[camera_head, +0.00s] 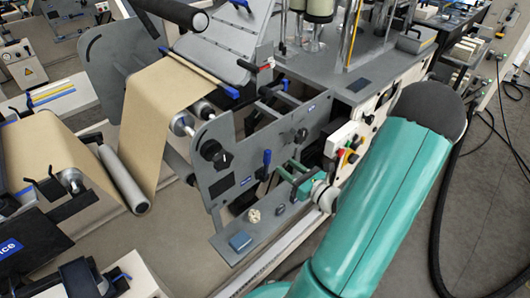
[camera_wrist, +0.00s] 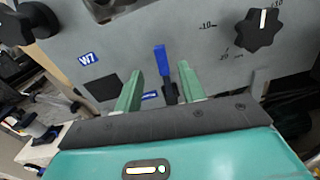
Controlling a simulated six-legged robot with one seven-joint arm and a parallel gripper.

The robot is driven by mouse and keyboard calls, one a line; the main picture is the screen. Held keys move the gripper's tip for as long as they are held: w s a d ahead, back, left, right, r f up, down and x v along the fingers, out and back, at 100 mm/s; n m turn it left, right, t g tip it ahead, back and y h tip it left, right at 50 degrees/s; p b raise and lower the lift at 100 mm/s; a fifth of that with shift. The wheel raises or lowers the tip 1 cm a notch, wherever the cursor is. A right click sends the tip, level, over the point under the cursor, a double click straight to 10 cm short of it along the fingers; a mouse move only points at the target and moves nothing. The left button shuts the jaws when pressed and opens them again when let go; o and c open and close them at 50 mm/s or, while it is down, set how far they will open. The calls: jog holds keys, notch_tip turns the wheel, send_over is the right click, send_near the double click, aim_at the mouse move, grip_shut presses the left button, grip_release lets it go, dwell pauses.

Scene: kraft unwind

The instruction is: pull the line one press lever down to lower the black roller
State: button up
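A lever with a blue handle (camera_head: 267,158) stands upright on the grey side plate of the machine. In the wrist view its blue handle (camera_wrist: 160,60) and black lower part (camera_wrist: 170,92) show between the fingers. My gripper (camera_head: 287,178) is open, just right of the lever in the head view. In the wrist view the green fingers of my gripper (camera_wrist: 160,70) are spread on either side of the lever, with gaps visible; I cannot tell how far the tips are from the plate. A black roller (camera_head: 172,12) is at the top of the head view, above the brown paper web.
A black knob (camera_wrist: 257,30) with a scale is right of the lever in the wrist view; a W7 label (camera_wrist: 89,58) is at left. A red-tipped lever (camera_head: 265,67) is higher up.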

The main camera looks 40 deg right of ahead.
aim_at(270, 154)
jog(key=w, duration=0.9)
jog(key=shift+w+a, duration=0.15)
jog(key=shift+w, duration=0.25)
grip_shut()
